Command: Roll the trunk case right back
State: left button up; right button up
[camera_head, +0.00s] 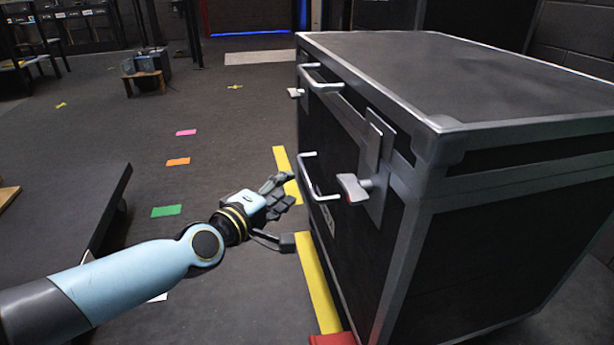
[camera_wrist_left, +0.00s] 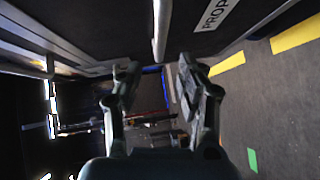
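The trunk case (camera_head: 510,75) is a large black box with grey metal edges, filling the right of the head view. Its left face has an upper handle (camera_head: 318,82), a lower handle (camera_head: 316,178) and silver latches (camera_head: 356,188). My left gripper (camera_head: 284,190) is just left of the lower handle, apart from it, with nothing in its fingers. In the left wrist view the gripper (camera_wrist_left: 160,78) has its two fingers spread, and a pale handle bar (camera_wrist_left: 160,30) lies beyond the gap between them. My right gripper is not in view.
Yellow floor tape (camera_head: 319,288) runs along the case's left side, with a red block (camera_head: 333,339) at its near end. Pink (camera_head: 186,132), orange (camera_head: 178,161) and green (camera_head: 167,211) markers lie on open floor. A dark platform (camera_head: 60,205) stands at left.

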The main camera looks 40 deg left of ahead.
aim_at(305, 172)
pick_arm(q)
jog(key=w, duration=0.5)
jog(key=w+f+b, duration=0.1)
jog(key=w, duration=0.2)
jog(key=shift+w+a+f, duration=0.1)
jog(key=shift+w+a, duration=0.15)
jog(key=shift+a, duration=0.1)
jog(key=shift+c, duration=0.2)
grip_shut()
